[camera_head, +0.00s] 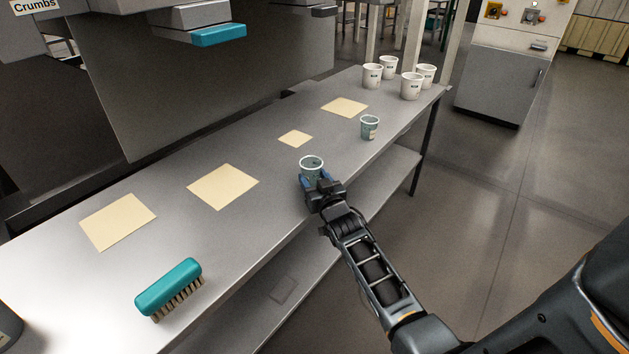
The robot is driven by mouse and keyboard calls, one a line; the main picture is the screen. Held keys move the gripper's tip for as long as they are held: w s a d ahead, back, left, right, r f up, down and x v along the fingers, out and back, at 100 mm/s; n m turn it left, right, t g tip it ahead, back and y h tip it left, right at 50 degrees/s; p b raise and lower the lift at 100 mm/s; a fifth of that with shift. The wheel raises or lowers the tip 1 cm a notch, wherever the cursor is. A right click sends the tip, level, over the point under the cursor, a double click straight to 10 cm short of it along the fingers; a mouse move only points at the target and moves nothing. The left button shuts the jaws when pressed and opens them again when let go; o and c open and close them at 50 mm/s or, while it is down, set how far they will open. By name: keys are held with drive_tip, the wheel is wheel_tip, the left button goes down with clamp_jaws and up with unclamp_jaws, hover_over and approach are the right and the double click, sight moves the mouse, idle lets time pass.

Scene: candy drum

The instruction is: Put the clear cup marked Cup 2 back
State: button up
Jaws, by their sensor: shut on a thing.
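A clear cup (311,163) is between the fingers of my gripper (315,182), near the front edge of the grey table. My gripper is shut on it, and the cup is upright. Its lower part is hidden by the fingers, and I cannot read a mark on it. I cannot tell whether its base touches the table. Another clear cup (369,128) with a small label stands upright farther back to the right; its label is too small to read.
Several cream squares lie on the table (262,202), one small square (295,139) just behind the held cup. A teal brush (169,288) lies at the front left. Several white cups (411,86) stand at the far right end. A lower shelf (388,171) runs underneath.

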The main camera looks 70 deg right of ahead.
drive_tip(key=o, duration=1.1)
drive_tip(key=shift+f, duration=0.1)
drive_tip(key=shift+r, duration=0.2)
drive_tip(key=s+a+n+t+y+b, duration=0.15)
drive_tip(key=s+a, duration=0.35)
drive_tip(key=a, duration=0.5)
drive_tip(key=s+a+r+n+y, duration=0.1)
drive_tip(key=s+a+y, duration=0.1)
drive_tip(key=s+a, duration=0.5)
drive_tip(key=s+a+n+t+y+b, duration=0.1)
drive_tip(key=s+a+n+y, duration=0.15)
drive_tip(key=a, duration=0.95)
drive_tip(key=s+a+r+n+y, duration=0.4)
drive_tip(key=s+a+r+y, duration=0.2)
drive_tip(key=s+a+r, duration=0.5)
drive_tip(key=s+a, duration=0.1)
drive_tip(key=s, duration=0.2)
drive_tip(key=shift+a, duration=0.4)
